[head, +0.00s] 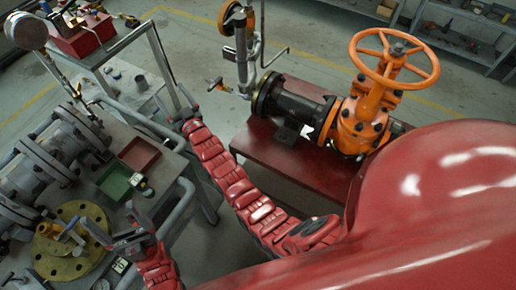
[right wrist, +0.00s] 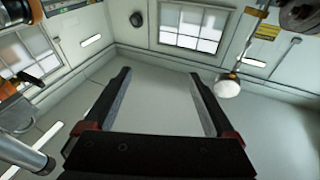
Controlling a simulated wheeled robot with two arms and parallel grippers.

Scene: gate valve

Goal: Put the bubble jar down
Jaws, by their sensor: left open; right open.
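A small jar-like item (head: 138,181), pale with dark parts, stands on the workbench by the green tray; it is too small to tell for certain that it is the bubble jar. My left gripper (head: 105,214) is open over the bench, just below the green tray in the head view, with its fingers spread and nothing seen between them. My right gripper (head: 181,106) is at the far end of the red arm, near the bench's right edge, small in the head view. In the right wrist view the right gripper (right wrist: 160,76) is open and empty.
The workbench (head: 190,172) carries a green tray (head: 113,180), a red tray (head: 138,153), a yellow flange (head: 75,255) and grey pipework (head: 60,150). A rail frames its edge. An orange gate valve (head: 365,120) stands on a red stand (head: 265,150). Floor shows between them.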

